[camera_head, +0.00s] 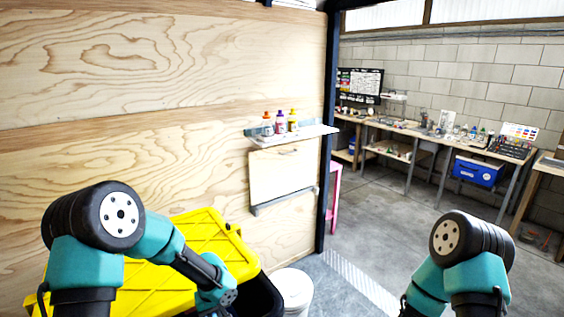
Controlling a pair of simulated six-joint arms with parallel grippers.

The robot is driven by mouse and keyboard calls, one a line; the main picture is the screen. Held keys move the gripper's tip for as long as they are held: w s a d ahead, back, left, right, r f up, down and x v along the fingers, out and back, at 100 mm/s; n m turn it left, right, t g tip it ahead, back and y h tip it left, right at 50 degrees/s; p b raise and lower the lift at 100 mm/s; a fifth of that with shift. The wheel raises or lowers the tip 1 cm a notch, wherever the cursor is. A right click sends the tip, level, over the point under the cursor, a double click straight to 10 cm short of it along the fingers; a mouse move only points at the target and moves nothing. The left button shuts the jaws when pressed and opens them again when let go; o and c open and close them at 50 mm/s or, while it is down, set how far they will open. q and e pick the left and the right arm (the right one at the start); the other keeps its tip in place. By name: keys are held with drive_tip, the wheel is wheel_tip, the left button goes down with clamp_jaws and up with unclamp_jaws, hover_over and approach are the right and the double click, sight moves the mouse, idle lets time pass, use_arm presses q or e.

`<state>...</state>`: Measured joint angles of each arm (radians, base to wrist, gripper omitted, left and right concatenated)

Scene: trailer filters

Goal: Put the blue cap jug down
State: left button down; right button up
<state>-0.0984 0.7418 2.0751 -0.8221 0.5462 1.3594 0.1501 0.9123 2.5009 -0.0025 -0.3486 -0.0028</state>
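I see no jug with a blue cap in the head view. Three small bottles stand on a narrow wall shelf (318,132): one with an orange cap (267,125), one with a purple cap (280,124) and one with a yellow cap (292,122). My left arm reaches down over a yellow-lidded dark bin at the lower left, and its gripper is out of view. My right arm is at the lower right, bending down past the bottom edge, and its gripper is also out of view.
The yellow lid (205,235) lies beside the plywood wall (150,110). A white bucket (300,290) stands on the floor right of the dark bin (262,297). Workbenches (430,135) with a blue crate (478,170) line the far wall. The concrete floor (400,210) between is open.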

use_arm(q)
wheel_tip(320, 180, up, 8)
drive_tip(key=shift+f, duration=0.35)
wheel_tip(320, 180, down, 2)
drive_tip(key=m, duration=0.3)
drive_tip(key=shift+w+a, duration=0.1)
wheel_tip(320, 180, down, 2)
drive_tip(key=m, duration=0.3)
drive_tip(key=shift+f, duration=0.2)
wheel_tip(320, 180, down, 3)
drive_tip(key=m, duration=0.5)
drive_tip(key=shift+f+m, duration=0.15)
drive_tip(key=shift+m, duration=0.15)
idle(0.8)
